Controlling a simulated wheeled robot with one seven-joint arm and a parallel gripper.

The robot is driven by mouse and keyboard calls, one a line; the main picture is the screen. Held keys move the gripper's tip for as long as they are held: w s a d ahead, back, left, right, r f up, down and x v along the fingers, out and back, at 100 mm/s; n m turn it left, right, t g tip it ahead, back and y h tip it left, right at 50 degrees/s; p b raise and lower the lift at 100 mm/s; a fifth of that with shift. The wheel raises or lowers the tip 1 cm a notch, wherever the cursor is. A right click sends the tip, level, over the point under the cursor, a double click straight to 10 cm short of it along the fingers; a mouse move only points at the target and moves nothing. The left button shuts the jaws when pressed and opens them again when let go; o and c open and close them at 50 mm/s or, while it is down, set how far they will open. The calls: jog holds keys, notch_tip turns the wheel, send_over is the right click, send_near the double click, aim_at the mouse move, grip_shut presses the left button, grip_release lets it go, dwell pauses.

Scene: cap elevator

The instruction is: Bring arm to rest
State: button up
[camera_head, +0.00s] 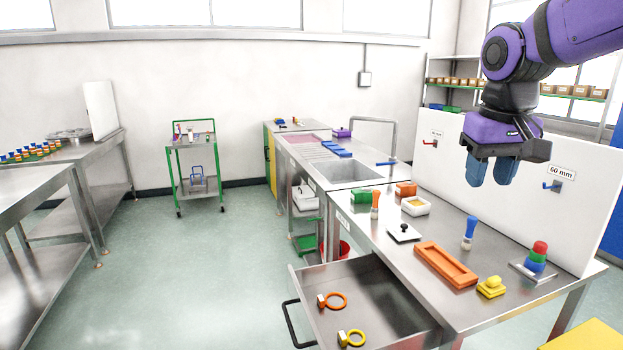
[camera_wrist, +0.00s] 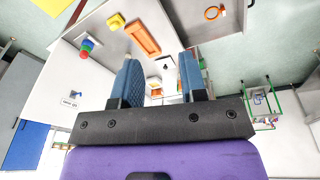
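My gripper (camera_head: 492,171) hangs above the right side of the steel workbench (camera_head: 375,225), in front of the white upright panel (camera_head: 450,170). It points down, its two blue fingers well clear of everything on the bench. In the wrist view the fingers (camera_wrist: 158,80) stand apart with nothing between them, and the bench top shows beyond them. My purple arm reaches in from the upper right of the head view.
Below are an orange tray (camera_head: 425,258), a yellow block (camera_head: 491,287), a stack of coloured rings (camera_head: 537,255) and a blue-handled stamp (camera_head: 469,232). An open drawer (camera_head: 365,310) with two ring-shaped items juts out from the bench. Floor at left is clear.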

jog(key=s+d+f+t, duration=0.2)
jog(key=s+f+t, duration=0.1)
jog(key=s, duration=1.4)
jog(key=shift+d+f+y, duration=0.15)
jog(key=shift+y, duration=0.15)
